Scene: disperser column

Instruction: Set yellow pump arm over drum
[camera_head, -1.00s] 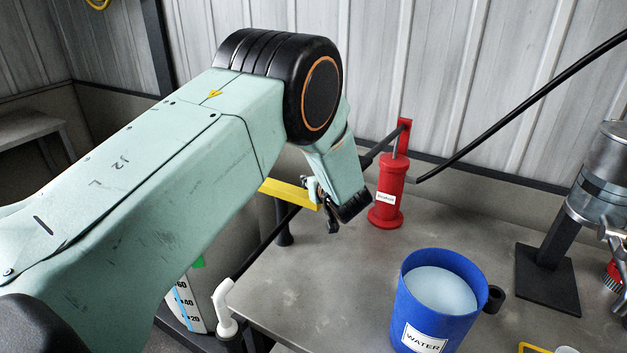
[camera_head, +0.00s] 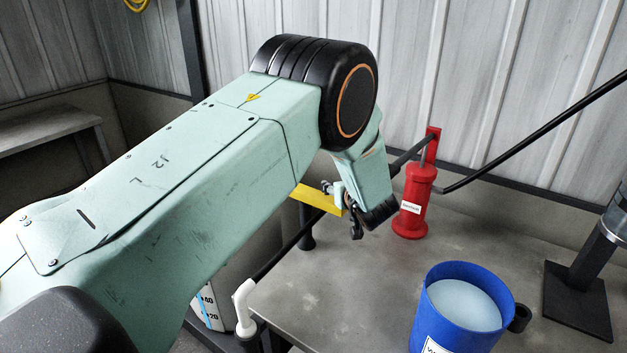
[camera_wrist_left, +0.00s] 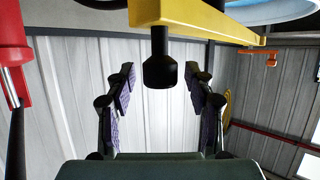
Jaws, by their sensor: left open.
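The yellow pump arm (camera_head: 316,198) is a flat bar, partly hidden behind my left arm in the head view. In the left wrist view the yellow bar (camera_wrist_left: 205,18) crosses the top, with a black knob (camera_wrist_left: 160,72) hanging from it. My left gripper (camera_wrist_left: 159,88) is open, with a finger on each side of the knob and visible gaps on both sides. In the head view my left gripper (camera_head: 357,222) is beside the bar's near end. A pale vessel with a level scale (camera_head: 208,309) is mostly hidden by my arm; I cannot tell whether it is the drum. My right gripper is out of view.
A red cylinder (camera_head: 413,205) stands on the grey table (camera_head: 350,300) just right of my gripper. A blue bucket (camera_head: 440,325) is at the front. A black stand (camera_head: 578,300) is at right.

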